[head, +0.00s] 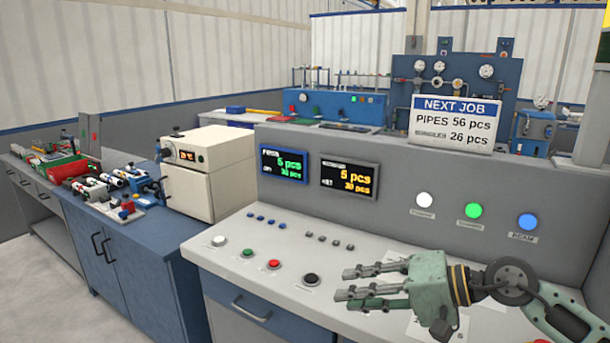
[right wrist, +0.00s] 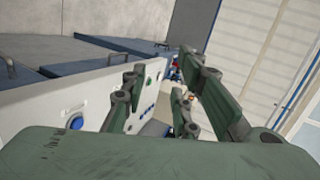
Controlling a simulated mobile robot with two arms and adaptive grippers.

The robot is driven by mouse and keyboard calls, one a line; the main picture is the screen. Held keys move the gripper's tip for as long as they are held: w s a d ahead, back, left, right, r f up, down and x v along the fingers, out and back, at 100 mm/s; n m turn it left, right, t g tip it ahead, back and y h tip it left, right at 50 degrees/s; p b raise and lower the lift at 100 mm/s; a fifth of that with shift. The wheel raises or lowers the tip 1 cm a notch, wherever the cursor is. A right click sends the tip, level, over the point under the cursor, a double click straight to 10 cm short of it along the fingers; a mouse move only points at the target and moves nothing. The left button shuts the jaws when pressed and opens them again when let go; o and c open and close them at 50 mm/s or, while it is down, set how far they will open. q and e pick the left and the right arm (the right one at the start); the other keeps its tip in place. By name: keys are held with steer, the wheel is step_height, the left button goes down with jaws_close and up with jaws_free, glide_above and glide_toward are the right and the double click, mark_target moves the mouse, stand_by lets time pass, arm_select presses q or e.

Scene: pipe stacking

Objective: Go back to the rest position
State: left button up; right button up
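My right gripper (head: 348,287) comes in from the right in the head view, over the front right part of the light grey control console. Its fingers point left and are spread apart with nothing between them. In the right wrist view the green fingers (right wrist: 165,92) also stand apart and empty. I cannot tell how far the gripper is above the console top. My left gripper is not in view.
The console (head: 190,255) carries red, green, black and white buttons, two displays (head: 348,180) and a sign (head: 455,123). A cream box (head: 205,170) and a blue cabinet (head: 125,265) with fittings stand at the left. Papers lie below my right gripper.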

steer(key=s+a+r+m+t+y, duration=0.25)
steer(key=a+r+m+y, duration=0.35)
steer(key=m, duration=0.4)
steer(key=w+d+f+m+t+h, duration=0.25)
steer(key=d+m+t+h, duration=0.35)
steer(key=m, duration=1)
steer(key=w+d+f+m+t+h, duration=0.1)
steer(key=d+f+m+t+h, duration=0.2)
steer(key=d+m+t+h, duration=0.85)
steer(key=s+a+f+m+g, duration=0.25)
steer(key=f+m+g, duration=0.75)
steer(key=m, duration=0.5)
steer(key=s+d+f+m+g+h, duration=0.25)
steer(key=s+f+m+g, duration=0.4)
steer(key=s+f, duration=0.65)
steer(key=s+f+m+g+y, duration=0.2)
steer(key=s+f+m+g, duration=0.45)
steer(key=s, duration=0.75)
step_height(320, 180, down, 27)
steer(key=s, duration=0.1)
steer(key=s+d+f+g, duration=0.1)
steer(key=s+d+f, duration=0.1)
steer(key=s+f, duration=1.4)
steer(key=shift+s+d+f+h, duration=0.15)
steer(key=shift+s+f+h, duration=0.2)
steer(key=shift+s, duration=0.4)
